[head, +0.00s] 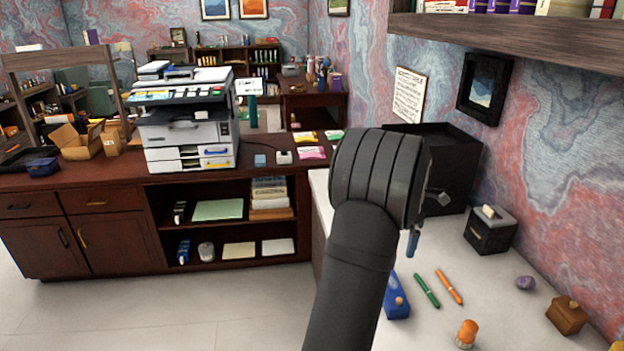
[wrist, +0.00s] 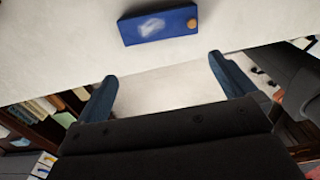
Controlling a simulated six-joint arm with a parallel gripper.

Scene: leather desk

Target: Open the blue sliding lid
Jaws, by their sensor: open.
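A blue box with a blue lid (wrist: 135,32) lies on the pale desk in the wrist view, beyond my fingertips. The lid has a pale mark and a round tan knob (wrist: 192,23) at its right end. The lid appears to cover the box. In the head view the blue box (head: 394,309) is partly hidden behind my arm. My gripper (wrist: 162,68) is open and empty, with its two blue fingers apart and short of the box. In the head view one blue fingertip of my gripper (head: 412,244) shows above the desk.
On the desk (head: 435,325) a green pen (head: 426,290) and an orange pen (head: 448,286) lie right of the box. An orange-topped stamp (head: 466,334), a wooden box (head: 567,315), a purple stone (head: 525,283) and a black tissue box (head: 490,230) stand farther right.

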